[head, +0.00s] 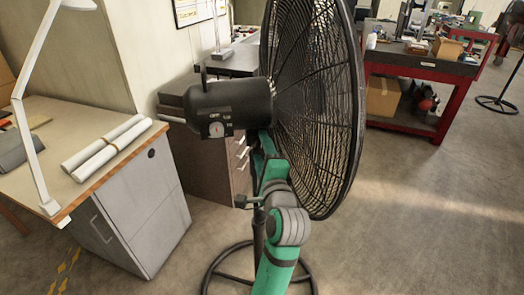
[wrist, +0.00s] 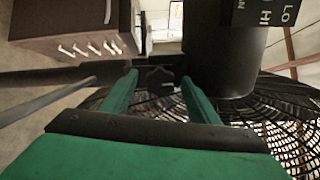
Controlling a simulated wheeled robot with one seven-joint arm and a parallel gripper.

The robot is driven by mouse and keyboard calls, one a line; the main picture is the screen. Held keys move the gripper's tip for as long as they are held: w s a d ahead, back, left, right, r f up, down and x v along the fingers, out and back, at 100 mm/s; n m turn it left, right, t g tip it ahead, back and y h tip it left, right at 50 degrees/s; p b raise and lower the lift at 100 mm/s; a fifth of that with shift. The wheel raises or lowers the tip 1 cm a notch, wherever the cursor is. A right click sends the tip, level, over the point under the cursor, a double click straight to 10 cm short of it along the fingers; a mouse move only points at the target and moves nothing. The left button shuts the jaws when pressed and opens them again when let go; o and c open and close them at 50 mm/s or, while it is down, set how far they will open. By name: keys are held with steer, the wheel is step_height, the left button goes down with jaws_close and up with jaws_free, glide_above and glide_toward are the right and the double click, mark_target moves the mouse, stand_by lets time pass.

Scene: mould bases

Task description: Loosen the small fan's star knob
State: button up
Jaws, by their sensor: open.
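The fan has a large black wire cage (head: 315,100) and a black motor housing (head: 232,105) with a dial on its side. In the wrist view, the dark star knob (wrist: 160,75) lies between the tips of my green fingers, beside the motor housing (wrist: 222,65). My gripper (wrist: 159,83) is open, with a finger on either side of the knob. A small gap seems to show on both sides, and contact cannot be made out. In the head view the knob cannot be made out, and my arm covers part of the stand.
The fan's ring base (head: 215,265) stands on the floor. A desk (head: 85,140) with rolled paper and a lamp is at left, and a drawer cabinet (head: 200,160) stands behind the fan. A red workbench (head: 425,65) is at back right.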

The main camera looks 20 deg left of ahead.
steer(key=shift+c, duration=0.2)
steer(key=c, duration=1)
steer(key=shift+d+n, duration=0.1)
steer(key=shift+n, duration=0.2)
steer(key=n, duration=0.4)
steer(key=shift+n, duration=0.3)
steer(key=shift+f+n, duration=0.1)
steer(key=shift+n, duration=2.5)
steer(key=o, duration=1)
